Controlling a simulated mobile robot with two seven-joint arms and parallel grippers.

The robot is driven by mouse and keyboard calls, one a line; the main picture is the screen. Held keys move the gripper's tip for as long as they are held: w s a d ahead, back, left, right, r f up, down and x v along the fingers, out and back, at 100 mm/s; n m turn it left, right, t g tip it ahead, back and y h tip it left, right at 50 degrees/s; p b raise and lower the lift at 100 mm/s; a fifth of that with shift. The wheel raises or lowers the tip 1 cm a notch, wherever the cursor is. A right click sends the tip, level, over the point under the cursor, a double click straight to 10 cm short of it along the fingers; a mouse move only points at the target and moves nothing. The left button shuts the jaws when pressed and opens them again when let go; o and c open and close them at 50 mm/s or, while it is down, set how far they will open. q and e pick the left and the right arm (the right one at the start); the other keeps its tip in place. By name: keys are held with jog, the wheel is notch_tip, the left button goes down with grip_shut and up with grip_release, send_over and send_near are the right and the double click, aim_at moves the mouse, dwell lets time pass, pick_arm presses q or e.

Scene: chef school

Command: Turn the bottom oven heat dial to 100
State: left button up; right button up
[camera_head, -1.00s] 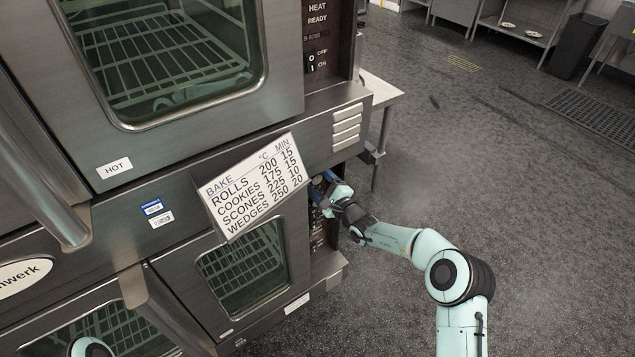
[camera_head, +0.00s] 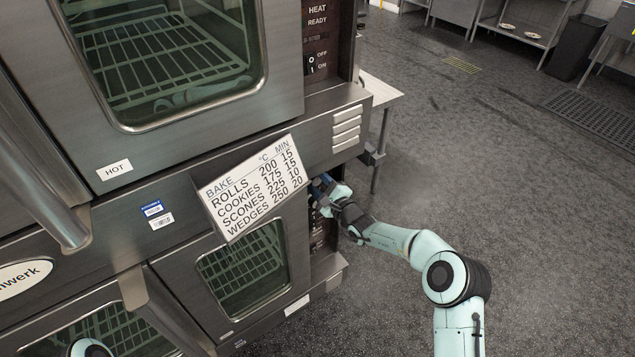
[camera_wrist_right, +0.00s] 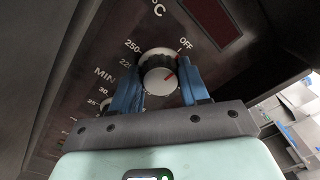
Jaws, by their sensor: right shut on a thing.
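The bottom oven's heat dial (camera_wrist_right: 158,77) is a round knob with a silver face and a red mark, under a "°C" label in the right wrist view. The red mark points to the right of the face, below the "OFF" label. The readable numbers by it are 250 and 225, at its left; the rest of the scale is hidden. My right gripper (camera_head: 322,191) is at the bottom oven's control panel in the head view, its blue fingers shut on the dial's two sides. My left gripper is not in view.
A second dial (camera_wrist_right: 106,104) marked "MIN" sits below the heat dial, partly behind a finger. A bake chart (camera_head: 253,187) hangs left of my gripper, showing temperatures and minutes.

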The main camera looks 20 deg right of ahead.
jog(key=m, duration=0.3)
jog(key=shift+p, duration=0.4)
jog(key=m+p, duration=0.1)
jog(key=m, duration=0.3)
jog(key=shift+d+r+m, duration=0.1)
jog(key=shift+m, duration=0.2)
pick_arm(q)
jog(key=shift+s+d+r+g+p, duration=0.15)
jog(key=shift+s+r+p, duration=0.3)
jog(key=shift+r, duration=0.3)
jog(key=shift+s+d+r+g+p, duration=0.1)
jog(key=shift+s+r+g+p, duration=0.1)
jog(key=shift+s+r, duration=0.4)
pick_arm(e)
jog(key=shift+m, duration=1.8)
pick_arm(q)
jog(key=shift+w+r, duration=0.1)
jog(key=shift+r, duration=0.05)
pick_arm(e)
jog(key=o, duration=1.1)
jog(key=shift+c, duration=0.2)
jog(key=shift+d, duration=0.1)
